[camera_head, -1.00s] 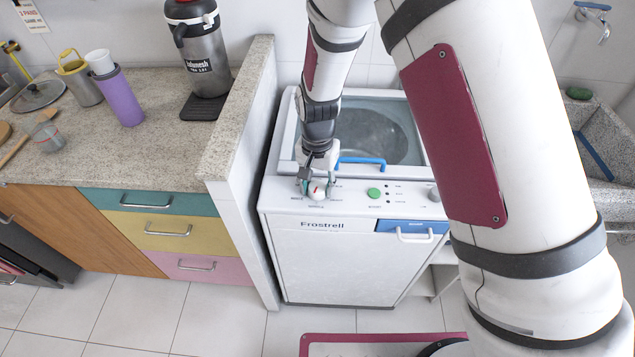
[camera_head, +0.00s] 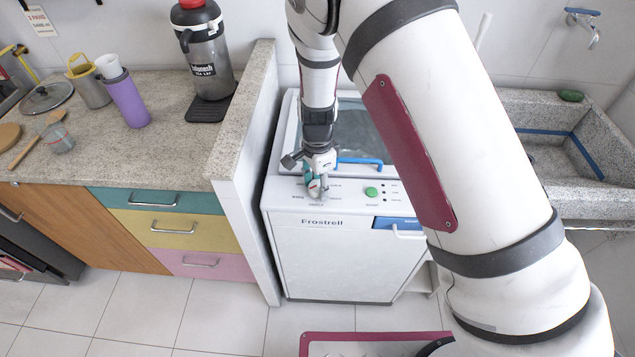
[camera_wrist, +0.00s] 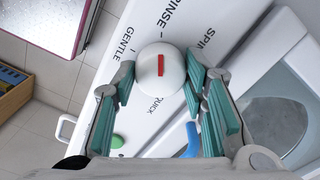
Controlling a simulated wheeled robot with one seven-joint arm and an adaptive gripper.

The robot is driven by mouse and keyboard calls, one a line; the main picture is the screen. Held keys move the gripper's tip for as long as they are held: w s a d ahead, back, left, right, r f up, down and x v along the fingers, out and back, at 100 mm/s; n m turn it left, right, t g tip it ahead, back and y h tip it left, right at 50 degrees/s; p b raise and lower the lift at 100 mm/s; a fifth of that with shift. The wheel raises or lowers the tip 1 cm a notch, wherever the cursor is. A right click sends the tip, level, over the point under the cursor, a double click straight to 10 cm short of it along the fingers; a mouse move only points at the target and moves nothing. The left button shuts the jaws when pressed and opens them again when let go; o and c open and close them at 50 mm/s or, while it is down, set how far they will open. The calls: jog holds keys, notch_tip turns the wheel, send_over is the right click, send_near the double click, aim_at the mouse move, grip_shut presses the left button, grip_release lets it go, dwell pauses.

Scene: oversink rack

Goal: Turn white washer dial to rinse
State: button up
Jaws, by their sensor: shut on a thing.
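The white washer (camera_head: 335,262) stands at the middle of the head view, with "Frostrell" on its front. My gripper (camera_head: 317,188) is on the left part of its top panel and mostly hides the dial there. In the wrist view, the round white dial (camera_wrist: 160,90) sits between the teal pads of my gripper (camera_wrist: 160,72), which is shut on it. The dial's red mark (camera_wrist: 160,65) points up the picture, roughly toward the "RINSE" label (camera_wrist: 171,16). "GENTLE" lies to the left of it, "SPIN" to the right and "QUICK" below the dial.
A green button (camera_head: 371,191) is right of the dial. The washer's lid has a blue handle (camera_head: 360,161) behind the panel. A stone-topped partition (camera_head: 243,115) stands close on the left. A stone sink (camera_head: 550,135) is at right.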

aim_at(317, 185)
dwell(0.3)
jog(key=o, duration=1.2)
notch_tip(317, 185, up, 12)
dwell(0.3)
